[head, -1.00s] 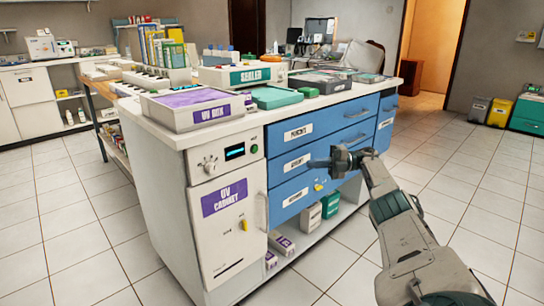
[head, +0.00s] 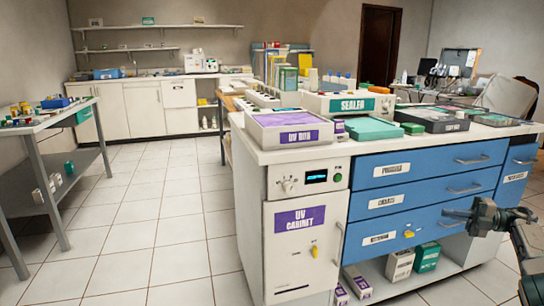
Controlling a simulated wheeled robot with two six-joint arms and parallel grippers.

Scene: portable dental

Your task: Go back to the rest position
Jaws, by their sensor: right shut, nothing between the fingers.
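My right gripper (head: 458,214) is at the right side of the head view, in front of the lower blue drawers (head: 425,200). Its fingers are shut and empty, pointing left. Only part of my right arm shows, running down to the lower right corner. My left gripper is not in view.
The white counter (head: 262,152) bears a purple-topped UV box (head: 290,141), a sealer (head: 349,106) and a green tray (head: 372,128). The UV cabinet (head: 303,262) is below. A grey side table (head: 27,127) stands at left. Tiled floor (head: 150,230) between is clear.

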